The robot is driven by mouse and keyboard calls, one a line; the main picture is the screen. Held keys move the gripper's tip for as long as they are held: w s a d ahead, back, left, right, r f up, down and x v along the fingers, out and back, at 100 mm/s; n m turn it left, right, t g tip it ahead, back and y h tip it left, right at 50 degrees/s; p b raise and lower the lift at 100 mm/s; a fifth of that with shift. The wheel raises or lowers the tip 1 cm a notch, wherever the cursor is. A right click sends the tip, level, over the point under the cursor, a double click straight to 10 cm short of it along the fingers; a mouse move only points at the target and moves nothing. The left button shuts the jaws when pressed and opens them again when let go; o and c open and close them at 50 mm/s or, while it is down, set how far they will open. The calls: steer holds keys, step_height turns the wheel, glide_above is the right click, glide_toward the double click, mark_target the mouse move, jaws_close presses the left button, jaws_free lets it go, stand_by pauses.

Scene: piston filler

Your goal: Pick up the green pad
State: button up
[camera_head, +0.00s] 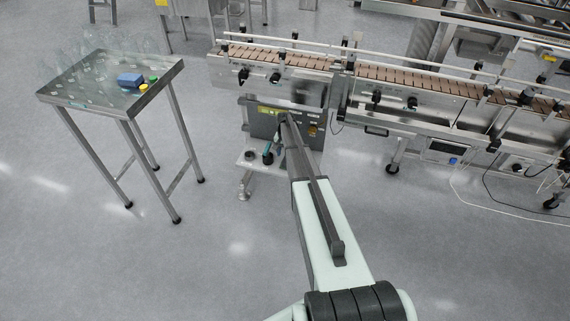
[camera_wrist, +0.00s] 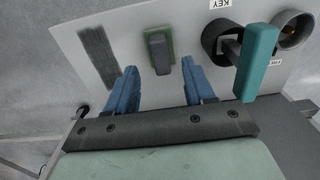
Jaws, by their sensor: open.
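A small green pad (camera_wrist: 171,44) with a dark grey-green block on it lies on a white shelf plate (camera_wrist: 190,15) in the wrist view. My gripper (camera_wrist: 159,66) is open, its two blue fingers pointing toward the plate on either side of the pad. The pad's near end lies between the fingertips, and no contact shows. In the head view, my arm reaches to the shelf (camera_head: 247,164) under the conveyor's control panel; the pad cannot be made out there.
Right of the pad are a black round holder (camera_wrist: 211,37), a teal upright handle (camera_wrist: 258,62) close to my right finger, and a metal ring (camera_wrist: 297,27). A dark strip (camera_wrist: 98,55) lies left. A steel table (camera_head: 150,103) with glassware, a blue box and green and yellow items stands left.

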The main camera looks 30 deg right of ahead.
steer(key=shift+f, duration=2.7)
steer(key=shift+c, duration=0.4)
steer(key=c, duration=0.6)
